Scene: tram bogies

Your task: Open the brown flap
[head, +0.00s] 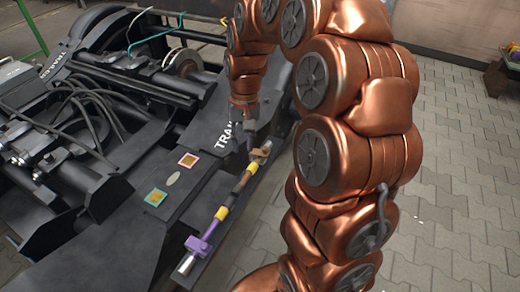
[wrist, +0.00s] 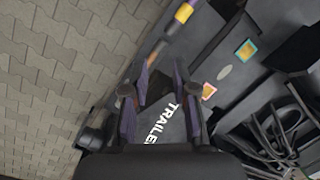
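The brown flap (head: 261,152) appears as a small brown piece at the far end of a long bar on the side of the black bogie, in the head view. My gripper (head: 249,141) is just above and left of it; I cannot tell whether they touch. In the wrist view my gripper (wrist: 159,76) has its two purple fingers spread apart with nothing clearly between them. The bar runs past the fingertips toward the top of that view. The flap is small and partly hidden there, and its hinge cannot be made out.
The bar carries yellow bands (head: 221,213) and a purple clamp (head: 198,245). The black bogie (head: 130,215) bears a red-framed plate (head: 188,160), a teal-framed plate (head: 155,197) and black cables. Grey paving (head: 455,190) lies open at the right.

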